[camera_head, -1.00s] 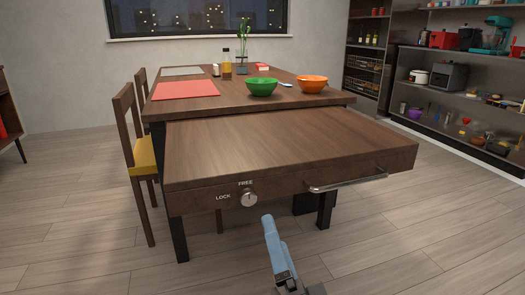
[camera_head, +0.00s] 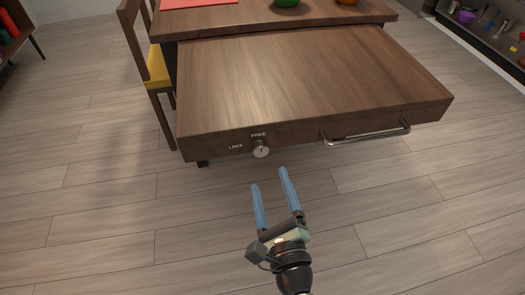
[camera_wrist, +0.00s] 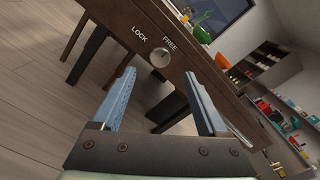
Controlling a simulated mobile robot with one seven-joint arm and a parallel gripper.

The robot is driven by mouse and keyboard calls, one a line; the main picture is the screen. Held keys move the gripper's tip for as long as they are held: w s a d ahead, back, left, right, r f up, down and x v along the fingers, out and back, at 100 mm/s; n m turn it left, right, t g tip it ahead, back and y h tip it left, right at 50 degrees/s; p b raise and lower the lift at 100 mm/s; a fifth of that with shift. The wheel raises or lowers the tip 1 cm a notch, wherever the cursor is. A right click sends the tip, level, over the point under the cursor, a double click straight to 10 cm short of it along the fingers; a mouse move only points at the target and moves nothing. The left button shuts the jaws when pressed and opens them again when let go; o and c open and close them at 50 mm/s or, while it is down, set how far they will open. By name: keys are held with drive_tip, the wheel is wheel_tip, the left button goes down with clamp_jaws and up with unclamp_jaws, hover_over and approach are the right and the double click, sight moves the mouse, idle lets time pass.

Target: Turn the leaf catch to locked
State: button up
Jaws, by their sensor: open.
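The leaf catch is a round silver knob (camera_head: 261,149) on the front edge of the pulled-out wooden leaf (camera_head: 300,75). The word FREE is printed above it and LOCK to its left. Its dark mark appears to stand upright, towards FREE. In the wrist view the knob (camera_wrist: 160,57) shows ahead, between and beyond my fingers. My gripper (camera_head: 270,180) is open and empty, with two blue fingers pointing at the leaf's front. The fingertips are a little below and short of the knob, apart from it. My gripper also shows in the wrist view (camera_wrist: 158,85).
A metal bar handle (camera_head: 367,133) is on the leaf's front, right of the knob. A chair with a yellow seat (camera_head: 158,66) stands at the left. Bowls and a red mat (camera_head: 200,3) are on the table behind. The floor in front is clear.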

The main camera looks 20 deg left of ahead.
sight(261, 153)
drive_tip(key=b+x, duration=0.1)
drive_tip(key=x, duration=0.7)
drive_tip(key=shift+w+a, duration=0.2)
clamp_jaws()
